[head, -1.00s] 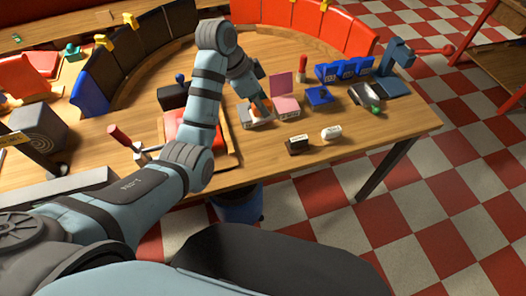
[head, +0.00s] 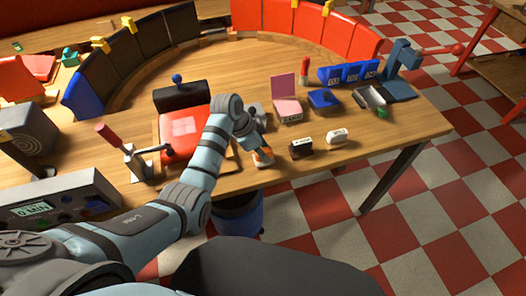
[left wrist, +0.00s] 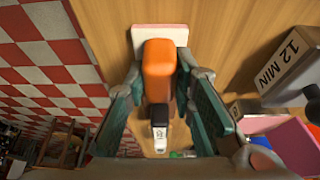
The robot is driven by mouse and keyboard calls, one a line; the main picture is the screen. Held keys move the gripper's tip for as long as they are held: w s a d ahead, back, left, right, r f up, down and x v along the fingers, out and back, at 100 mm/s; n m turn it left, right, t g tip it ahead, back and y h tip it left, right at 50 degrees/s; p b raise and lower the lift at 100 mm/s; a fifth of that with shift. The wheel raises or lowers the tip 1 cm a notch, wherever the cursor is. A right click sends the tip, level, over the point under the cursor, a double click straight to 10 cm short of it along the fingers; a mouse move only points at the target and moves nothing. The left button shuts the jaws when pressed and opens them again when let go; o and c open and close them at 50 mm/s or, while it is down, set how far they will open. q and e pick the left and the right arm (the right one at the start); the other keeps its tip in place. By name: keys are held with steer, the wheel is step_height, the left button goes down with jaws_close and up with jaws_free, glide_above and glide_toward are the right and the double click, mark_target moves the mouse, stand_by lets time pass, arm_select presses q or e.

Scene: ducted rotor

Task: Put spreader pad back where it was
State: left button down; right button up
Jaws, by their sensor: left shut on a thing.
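My left gripper (head: 261,152) is low over the table near its front edge. It is shut on an orange block with a white pad along one end, which I take to be the spreader pad (head: 263,159). In the left wrist view the orange block (left wrist: 158,70) sits between the teal fingers (left wrist: 160,105), with the white pad (left wrist: 160,35) at its far end. I cannot tell whether the pad touches the wood. My right gripper is not in view.
A black box with a white label (head: 300,147) and a white block (head: 337,136) stand to the right. A pink box (head: 287,109), a blue block (head: 323,101) and an open tray (head: 370,99) lie behind. A red seat-like pad (head: 184,132) is left.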

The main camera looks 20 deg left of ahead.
arm_select(q)
steer(key=c, duration=1.4)
jaws_free()
steer(key=shift+o, duration=0.2)
steer(key=shift+a+r, duration=0.1)
steer(key=shift+r, duration=0.2)
steer(key=p+v, duration=0.2)
steer(key=v, duration=0.9)
steer(key=shift+r, duration=0.25)
steer(key=shift+s+f, duration=0.1)
steer(key=shift+s, duration=0.05)
